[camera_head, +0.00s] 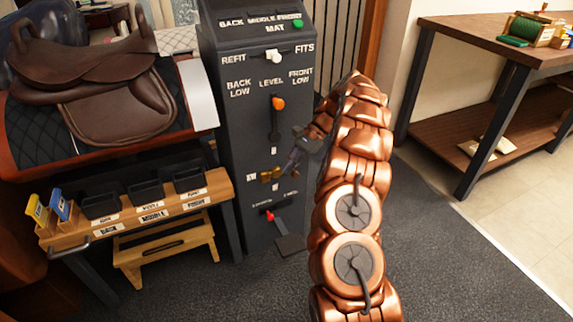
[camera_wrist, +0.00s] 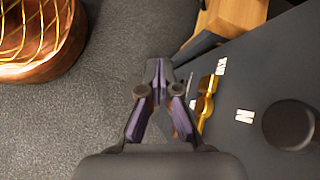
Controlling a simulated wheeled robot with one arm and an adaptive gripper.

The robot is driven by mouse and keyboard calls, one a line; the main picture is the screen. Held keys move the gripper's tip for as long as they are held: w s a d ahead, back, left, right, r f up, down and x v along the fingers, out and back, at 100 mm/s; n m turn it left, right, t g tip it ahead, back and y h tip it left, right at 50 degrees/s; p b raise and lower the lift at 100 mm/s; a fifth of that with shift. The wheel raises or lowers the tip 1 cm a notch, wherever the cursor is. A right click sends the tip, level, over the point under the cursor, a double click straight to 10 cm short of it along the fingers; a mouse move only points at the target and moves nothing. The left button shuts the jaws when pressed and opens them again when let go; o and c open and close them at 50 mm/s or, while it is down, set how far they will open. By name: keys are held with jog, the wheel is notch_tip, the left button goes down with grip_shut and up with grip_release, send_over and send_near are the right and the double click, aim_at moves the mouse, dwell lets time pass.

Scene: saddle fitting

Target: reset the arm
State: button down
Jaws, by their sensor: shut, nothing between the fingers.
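My copper arm reaches up and over in the head view. My gripper (camera_head: 287,172) is beside the lower front of the dark control column (camera_head: 222,100). In the wrist view my gripper (camera_wrist: 157,68) has its fingers together with nothing between them. A brass lever (camera_head: 270,175) on the column is just left of the gripper in the head view. The brass lever also shows in the wrist view (camera_wrist: 206,103), close to the right of the fingers. Whether they touch is unclear.
The column carries a green button (camera_head: 297,23), a white knob (camera_head: 274,57), an orange-tipped lever (camera_head: 278,104) and a red-tipped lever (camera_head: 270,215). A saddle (camera_head: 85,85) on a stand and a wooden tray bench (camera_head: 215,186) are left. A workbench (camera_head: 480,38) stands right. Carpet between is clear.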

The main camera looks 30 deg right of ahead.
jog(key=shift+r, duration=0.1)
jog(key=s+a+r+n+g+h+p, duration=0.1)
jog(key=s+a+r+n+p, duration=0.35)
jog(key=r, duration=0.45)
jog(key=s+a+r+n+g+h+p, duration=0.1)
jog(key=s+a+r+p, duration=0.35)
jog(key=a+r, duration=0.35)
jog(key=s+a+r+n+h+p, duration=0.1)
jog(key=s+a+r+n+p, duration=0.1)
jog(key=s+a+r+p, duration=0.45)
jog(key=s+r+n+h+p, duration=0.3)
jog(key=s+r+p, duration=0.3)
jog(key=s, duration=0.6)
jog(key=s+r+n+h+p, duration=0.2)
jog(key=s+r+n+p, duration=0.2)
jog(key=s+r, duration=0.4)
jog(key=s+p, duration=0.1)
jog(key=s, duration=0.4)
jog(key=shift+h+p, duration=0.4)
